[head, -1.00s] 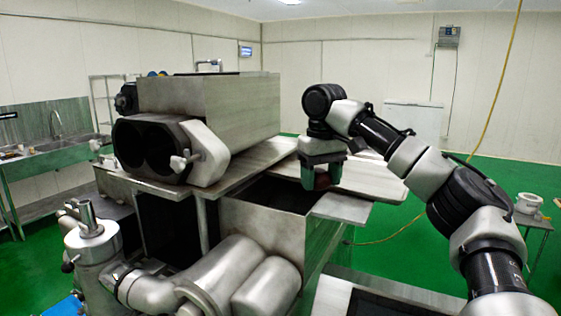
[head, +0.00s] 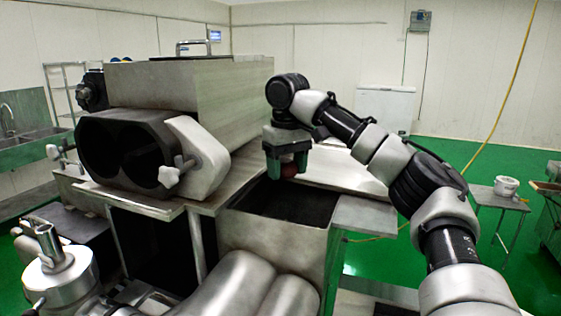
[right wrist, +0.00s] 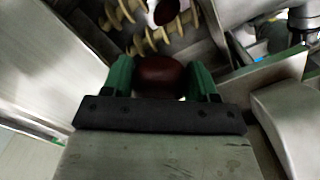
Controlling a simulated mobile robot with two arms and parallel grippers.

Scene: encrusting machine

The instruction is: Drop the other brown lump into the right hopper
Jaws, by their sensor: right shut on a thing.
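My right gripper (head: 287,160) points down above the open mouth of the right hopper (head: 268,232), a steel box with a dark inside. Its green fingers are shut on a dark reddish-brown lump (right wrist: 160,76). In the right wrist view, pale screw augers (right wrist: 143,38) lie inside the hopper beyond the fingers. Another brown lump (right wrist: 165,12) is down in there by the augers. My left gripper is not in view.
The steel machine body (head: 190,95) with a dark double opening stands left of the hopper. A flat steel plate (head: 340,175) lies behind and right of the hopper. Rounded metal housings (head: 235,285) sit in front. A small table with a white pot (head: 506,185) stands right.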

